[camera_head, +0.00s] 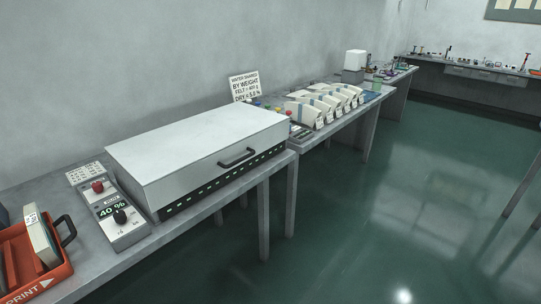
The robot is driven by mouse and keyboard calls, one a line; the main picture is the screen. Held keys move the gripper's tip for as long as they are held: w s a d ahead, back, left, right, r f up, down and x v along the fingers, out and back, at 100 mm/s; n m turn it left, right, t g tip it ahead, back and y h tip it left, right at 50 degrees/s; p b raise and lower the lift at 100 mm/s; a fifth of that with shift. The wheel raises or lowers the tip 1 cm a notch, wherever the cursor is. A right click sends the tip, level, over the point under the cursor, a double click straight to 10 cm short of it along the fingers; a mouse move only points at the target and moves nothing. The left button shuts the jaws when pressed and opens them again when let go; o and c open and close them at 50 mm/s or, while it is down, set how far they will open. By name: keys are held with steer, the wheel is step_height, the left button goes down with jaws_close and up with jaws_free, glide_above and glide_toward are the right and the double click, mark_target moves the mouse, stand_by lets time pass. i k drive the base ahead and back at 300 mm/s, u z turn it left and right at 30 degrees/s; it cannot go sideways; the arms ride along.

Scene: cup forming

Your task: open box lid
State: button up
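A wide, low box with a pale grey-white lid (200,137) stands on the grey bench along the wall. The lid is down and looks closed. A dark bar handle (237,158) is fixed on the lid's front face, right of its middle. A dark strip with a row of small light marks (222,181) runs along the box's lower front. My gripper is not in this view.
A control panel (115,209) with a red button, a black knob and a "40 %" display sits left of the box. A red tray (40,275) is at the lower left. Pale slotted holders (325,105) and a sign (244,87) stand beyond the box. The green floor (330,230) in front is clear.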

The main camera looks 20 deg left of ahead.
mark_target(170, 161)
steer(key=i, duration=1.25)
steer(key=u, duration=2.75)
